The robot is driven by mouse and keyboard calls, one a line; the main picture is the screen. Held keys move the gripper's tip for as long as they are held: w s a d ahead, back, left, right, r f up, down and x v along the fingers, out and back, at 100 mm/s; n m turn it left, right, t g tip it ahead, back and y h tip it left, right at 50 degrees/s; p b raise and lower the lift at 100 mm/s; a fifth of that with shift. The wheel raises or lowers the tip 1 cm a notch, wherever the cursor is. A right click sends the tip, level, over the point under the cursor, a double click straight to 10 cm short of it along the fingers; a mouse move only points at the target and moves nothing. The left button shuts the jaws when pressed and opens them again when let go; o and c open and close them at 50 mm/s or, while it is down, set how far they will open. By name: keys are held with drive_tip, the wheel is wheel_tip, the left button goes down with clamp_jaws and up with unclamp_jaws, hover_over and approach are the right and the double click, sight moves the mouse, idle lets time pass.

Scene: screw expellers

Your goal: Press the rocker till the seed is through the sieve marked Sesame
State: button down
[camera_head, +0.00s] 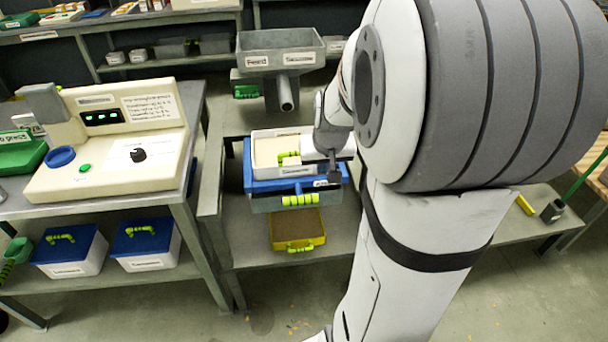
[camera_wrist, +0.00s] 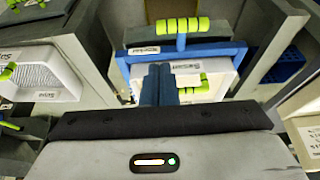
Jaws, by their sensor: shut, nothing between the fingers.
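In the wrist view the rocker (camera_wrist: 205,52) carries a "Rocker" label, and the white sieve (camera_wrist: 222,72) bears a label that seems to read Sesame. My gripper (camera_head: 334,179) is shut and empty at the rocker's right front corner. Its dark fingers (camera_wrist: 161,72) show beside the sieve's green clip; I cannot tell whether they touch the rocker. How much seed lies in the sieve is unclear.
A grey feed hopper (camera_head: 280,42) with a spout stands behind the rocker. A cream control console (camera_head: 110,140) stands at left. My arm hides the right side.

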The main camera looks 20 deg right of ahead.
sight(316, 196)
drive_tip(key=x, duration=0.4)
drive_tip(key=b+x, duration=0.1)
drive_tip(key=x, duration=0.4)
drive_tip(key=b+x, duration=0.1)
drive_tip(key=x, duration=0.4)
drive_tip(key=shift+s+a+f, duration=0.1)
drive_tip(key=shift+s+a, duration=0.05)
drive_tip(key=shift+s, duration=0.15)
